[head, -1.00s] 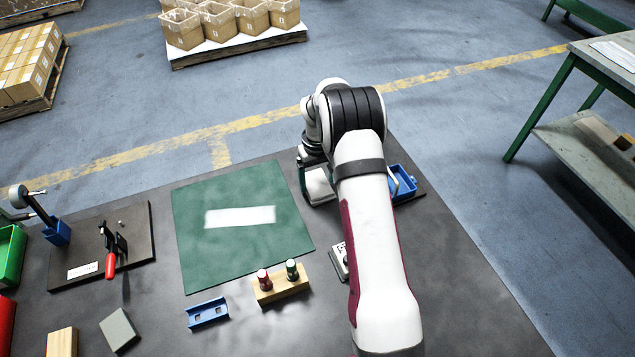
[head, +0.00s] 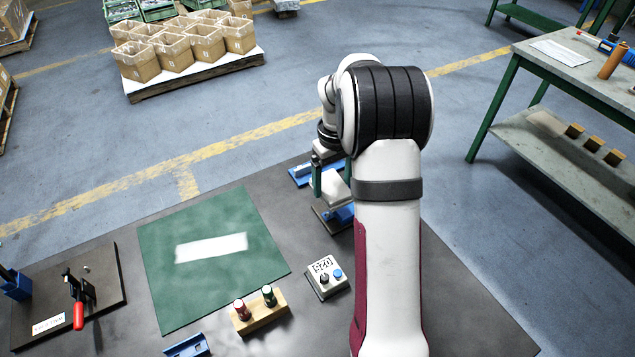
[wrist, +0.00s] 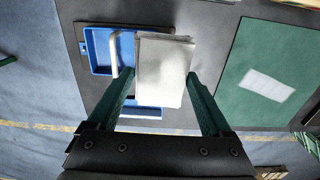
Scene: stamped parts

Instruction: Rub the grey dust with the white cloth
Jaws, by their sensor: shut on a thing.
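The white cloth (head: 326,188) is a folded pad in my gripper (head: 332,176), at the far edge of the dark table. In the wrist view the cloth (wrist: 163,72) sits between the two green fingers of my gripper (wrist: 158,78), which are shut on it. It hangs over a blue tray (wrist: 99,60) and hides part of it. The green mat (head: 165,290) lies to the left, with a white strip (head: 211,247) on it; the mat also shows in the wrist view (wrist: 250,50). Faint pale patches mark the mat, but I cannot clearly make out the grey dust.
A dark board with a red-handled clamp (head: 79,310) is at left. My arm hides much of the table's right side.

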